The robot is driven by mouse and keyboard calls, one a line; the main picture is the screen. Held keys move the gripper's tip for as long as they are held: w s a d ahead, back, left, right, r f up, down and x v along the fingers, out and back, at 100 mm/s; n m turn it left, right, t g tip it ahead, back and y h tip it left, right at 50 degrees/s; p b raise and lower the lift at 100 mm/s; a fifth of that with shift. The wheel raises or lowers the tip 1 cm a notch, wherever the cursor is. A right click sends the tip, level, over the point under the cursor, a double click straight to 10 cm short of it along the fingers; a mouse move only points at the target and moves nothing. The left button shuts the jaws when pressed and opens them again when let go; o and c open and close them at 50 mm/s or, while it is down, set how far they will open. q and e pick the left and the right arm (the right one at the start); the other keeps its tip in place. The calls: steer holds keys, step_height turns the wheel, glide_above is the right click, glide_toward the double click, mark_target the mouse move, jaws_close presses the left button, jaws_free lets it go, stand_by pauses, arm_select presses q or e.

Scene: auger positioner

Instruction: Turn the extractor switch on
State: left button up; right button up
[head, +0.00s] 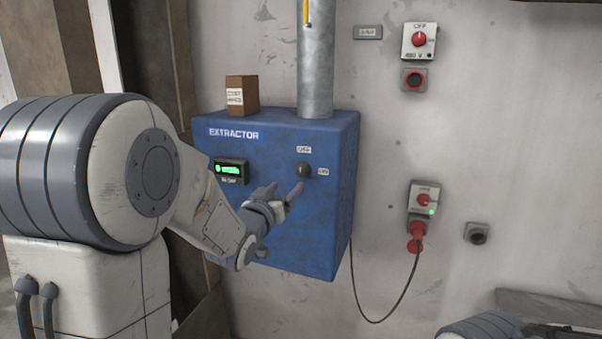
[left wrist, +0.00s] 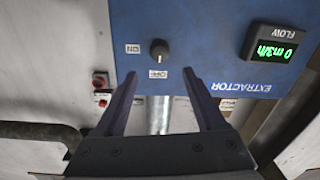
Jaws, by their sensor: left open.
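The blue extractor box (head: 300,240) is on the wall, with a small dark round switch knob (head: 303,170) on its front. In the head view an OFF label is above the knob and an ON label is to its right. The left wrist view is turned over: the knob (left wrist: 159,48) has OFF below it and ON to its left. My left gripper (head: 280,191) is open and empty, in front of the box, a little below and left of the knob. My right gripper is not in view.
A green-lit flow display (head: 230,171) is left of the knob; in the wrist view it reads 0 m3/h. A grey pipe (head: 315,70) and a brown block (head: 241,93) are on top of the box. Red-knobbed wall switches (head: 418,40) and a hanging cable (head: 395,306) are to the right.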

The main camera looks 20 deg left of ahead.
mark_target(300, 172)
arm_select(q)
steer(key=w+p, duration=0.4)
steer(key=w, duration=0.5)
steer(key=shift+r, duration=0.15)
steer(key=shift+w+p, duration=0.35)
steer(key=shift+w, duration=0.3)
jaws_close()
